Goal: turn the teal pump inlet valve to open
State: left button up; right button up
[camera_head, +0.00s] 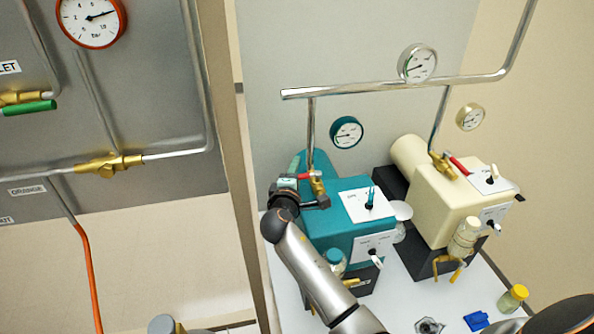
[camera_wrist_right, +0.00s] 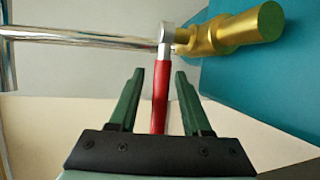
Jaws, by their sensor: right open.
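The teal pump (camera_head: 352,232) stands on the white bench, with a steel pipe (camera_head: 311,135) coming down to its brass inlet valve (camera_head: 317,187). The valve's red lever (camera_head: 308,175) lies crosswise to the pipe. My right gripper (camera_head: 303,188) is at this valve, its fingers hard to make out in the head view. In the right wrist view my right gripper (camera_wrist_right: 160,82) is open, with the red lever (camera_wrist_right: 160,95) between its two green fingers and a gap on each side. The brass valve body (camera_wrist_right: 235,30) is beyond the fingertips. My left gripper is not in view.
A cream pump (camera_head: 447,196) with its own red-levered valve (camera_head: 458,166) stands to the right. A teal gauge (camera_head: 346,132) hangs above the teal pump. A yellow-capped jar (camera_head: 512,299) and a blue item (camera_head: 476,321) lie on the front bench. A grey panel with pipes fills the left.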

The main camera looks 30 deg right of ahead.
grip_shut()
dwell(1.4)
